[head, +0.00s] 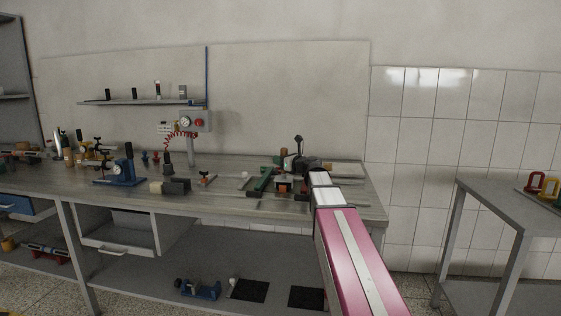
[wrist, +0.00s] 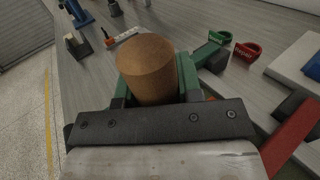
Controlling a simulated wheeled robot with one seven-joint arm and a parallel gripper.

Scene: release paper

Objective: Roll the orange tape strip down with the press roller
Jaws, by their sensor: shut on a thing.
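In the wrist view a brown wooden-looking cylinder (wrist: 147,68) stands between the green fingers of my gripper (wrist: 152,88); it looks like the press roller's handle. My gripper is shut on it. The roller's lower end is hidden beneath the handle and the gripper. In the head view my gripper (head: 308,165) is over the right part of the workbench, too small to show its grip. A small orange patch (wrist: 210,97) shows just right of the gripper in the wrist view; I cannot tell whether it is the tape strip. An orange-and-dark item (head: 284,185) sits beside the gripper in the head view.
The grey workbench (head: 235,205) holds a blue press-like tool (head: 120,172) and a dark block (head: 176,187) to the left. A green tag (wrist: 217,37) and a red tag (wrist: 247,52) lie beyond the gripper. A red-and-white tool (wrist: 122,38) lies at the upper left.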

